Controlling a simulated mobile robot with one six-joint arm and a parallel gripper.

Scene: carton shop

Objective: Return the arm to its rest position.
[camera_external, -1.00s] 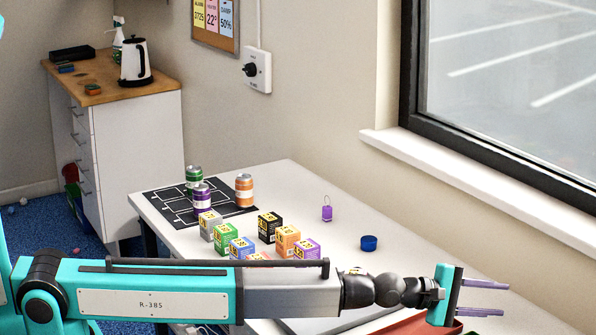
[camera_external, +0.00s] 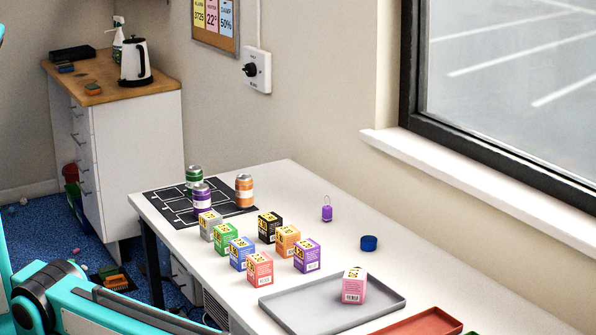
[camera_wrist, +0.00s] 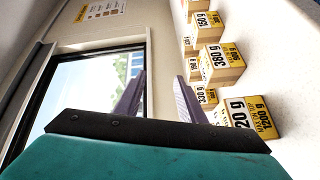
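My gripper (camera_wrist: 160,100) shows in the wrist view with its two purple fingers apart and nothing between them. In the external view my gripper is out of the picture; only part of my teal arm shows at the lower left. On the white table (camera_external: 400,275), a pink carton (camera_external: 354,285) stands on the grey tray (camera_external: 310,308). Several other cartons, such as the salmon one (camera_external: 260,268) and the purple one (camera_external: 307,255), stand in rows on the table. In the wrist view, cartons with weight labels (camera_wrist: 222,62) lie to the right of the fingers.
A dark mat (camera_external: 235,208) with several cans, among them an orange one (camera_external: 244,190), lies at the table's far end. A red tray (camera_external: 425,322) is at the lower right.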

